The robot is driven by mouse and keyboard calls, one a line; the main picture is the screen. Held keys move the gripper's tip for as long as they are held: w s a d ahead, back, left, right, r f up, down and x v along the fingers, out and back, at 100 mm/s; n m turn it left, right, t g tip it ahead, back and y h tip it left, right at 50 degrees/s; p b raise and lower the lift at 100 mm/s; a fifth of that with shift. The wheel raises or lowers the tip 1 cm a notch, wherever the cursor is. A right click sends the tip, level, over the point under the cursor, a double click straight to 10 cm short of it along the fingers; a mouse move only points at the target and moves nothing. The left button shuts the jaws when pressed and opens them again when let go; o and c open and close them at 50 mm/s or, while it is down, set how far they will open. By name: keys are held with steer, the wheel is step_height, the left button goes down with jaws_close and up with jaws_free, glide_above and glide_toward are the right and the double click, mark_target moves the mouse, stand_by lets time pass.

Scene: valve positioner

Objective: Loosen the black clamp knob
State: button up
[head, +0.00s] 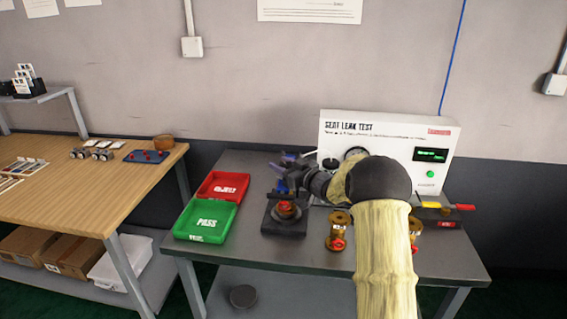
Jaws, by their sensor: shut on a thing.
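A black clamp fixture (271,224) stands on the grey bench, with a brass and red valve (287,209) sitting in it. My gripper (283,178), with blue parts on its fingers, reaches in from the right over the back of the fixture. It is shut at the top of the clamp, where the black clamp knob sits. The knob is mostly hidden by the fingers and too small and dark to make out clearly. My arm covers the middle of the bench and part of the test panel.
A white seat leak test box (436,134) stands behind my arm. A red tray (222,185) and a green PASS tray (205,221) lie left of the fixture. A brass valve (339,230) stands right of it. A wooden table (95,185) is at the left.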

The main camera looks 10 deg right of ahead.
steer(key=n+g+y+p, duration=0.1)
steer(key=y+p, duration=0.1)
steer(key=p, duration=0.1)
steer(key=shift+a+r+n+g, duration=0.1)
steer(key=shift+r+n+g, duration=0.3)
steer(key=n+g+y+p, duration=0.2)
steer(key=shift+s+a+f+g, duration=0.1)
steer(key=shift+g, duration=0.2)
steer(key=shift+s+a+f+n+g+y+p, duration=0.15)
steer(key=shift+n+g+y+p, duration=0.25)
steer(key=shift+n+g+y, duration=0.55)
steer(key=shift+s+a+f+n+g+y+p, duration=0.1)
steer(key=shift+n+g+y+p, duration=0.25)
steer(key=shift+n+g, duration=0.7)
steer(key=shift+g, duration=0.7)
steer(key=shift+s+r+n+g+y, duration=0.15)
steer(key=shift+n+g+y, duration=0.35)
steer(key=shift+g, duration=0.4)
steer(key=o, duration=0.7)
steer(key=shift+o, duration=1.3)
steer(key=shift+s, duration=0.1)
